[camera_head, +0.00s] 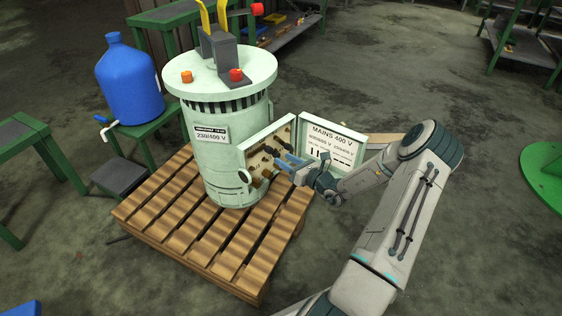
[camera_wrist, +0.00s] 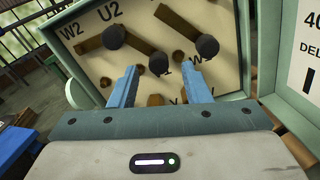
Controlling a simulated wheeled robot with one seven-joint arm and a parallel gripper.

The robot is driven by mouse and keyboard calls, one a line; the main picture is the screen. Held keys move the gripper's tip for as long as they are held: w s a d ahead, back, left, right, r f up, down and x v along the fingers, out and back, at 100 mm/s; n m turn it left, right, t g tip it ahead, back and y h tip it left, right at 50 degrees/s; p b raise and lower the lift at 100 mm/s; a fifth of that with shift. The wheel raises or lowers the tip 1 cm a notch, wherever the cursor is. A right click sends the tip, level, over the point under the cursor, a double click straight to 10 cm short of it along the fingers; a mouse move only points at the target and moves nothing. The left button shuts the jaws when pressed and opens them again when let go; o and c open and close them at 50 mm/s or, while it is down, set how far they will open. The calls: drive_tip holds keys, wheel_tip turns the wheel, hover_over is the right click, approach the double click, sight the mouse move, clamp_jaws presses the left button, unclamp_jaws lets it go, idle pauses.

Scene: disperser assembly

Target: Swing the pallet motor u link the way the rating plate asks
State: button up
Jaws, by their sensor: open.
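The pale green motor (camera_head: 225,165) stands upright on a wooden pallet (camera_head: 180,235). Its rating plate (camera_head: 211,134) reads 230/400 V. The open terminal box (camera_head: 250,146) holds a cream board (camera_wrist: 138,82) with brass links and dark knobs. In the wrist view, one link (camera_wrist: 90,43) lies between the W2 and U2 markings, with a knob at its right end. Another link (camera_wrist: 178,24) runs diagonally to a knob (camera_wrist: 207,46). Which is the u link I cannot tell. My gripper (camera_wrist: 160,84) is open before the board, its blue fingers either side of a knob (camera_wrist: 158,63), apparently empty; it also shows in the head view (camera_head: 284,160).
The open lid (camera_head: 333,149) reads MAINS 400 V and stands close right of my gripper. A blue jug (camera_head: 130,80) sits on a green stand at left. Green benches and shelves stand behind.

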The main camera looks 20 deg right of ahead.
drive_tip(key=shift+b+x, duration=0.3)
drive_tip(key=shift+x, duration=1.2)
drive_tip(key=shift+s, duration=0.1)
clamp_jaws()
drive_tip(key=shift+d, duration=0.15)
